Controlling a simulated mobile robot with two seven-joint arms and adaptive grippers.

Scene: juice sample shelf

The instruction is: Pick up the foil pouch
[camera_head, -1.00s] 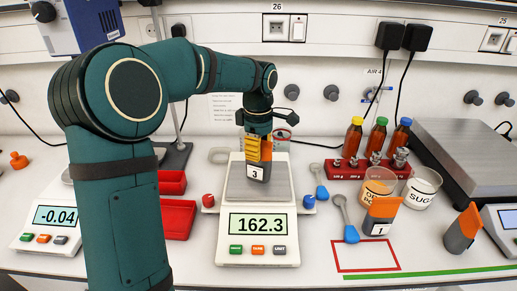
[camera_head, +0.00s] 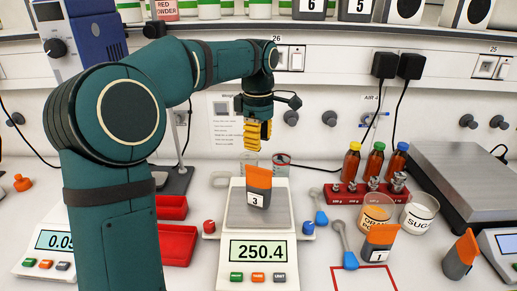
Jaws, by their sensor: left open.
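A grey pouch with an orange top and a label "3" (camera_head: 258,187) stands upright on the pan of the middle scale (camera_head: 235,222). My left gripper (camera_head: 257,145) is open and empty, just above and apart from this pouch. A similar pouch labelled "1" (camera_head: 377,246) stands on the bench to the right. Another grey and orange pouch (camera_head: 460,256) leans farther right, its label not visible. I cannot tell from the look alone which one is meant by the foil pouch. My right gripper is not in view.
The middle scale's display reads 250.4. Glass jars (camera_head: 376,212) and a red rack (camera_head: 367,195) with bottles stand to the right, near blue spoons (camera_head: 350,261). Red trays (camera_head: 178,246) lie left of the scale. A red outline (camera_head: 362,268) marks the front bench.

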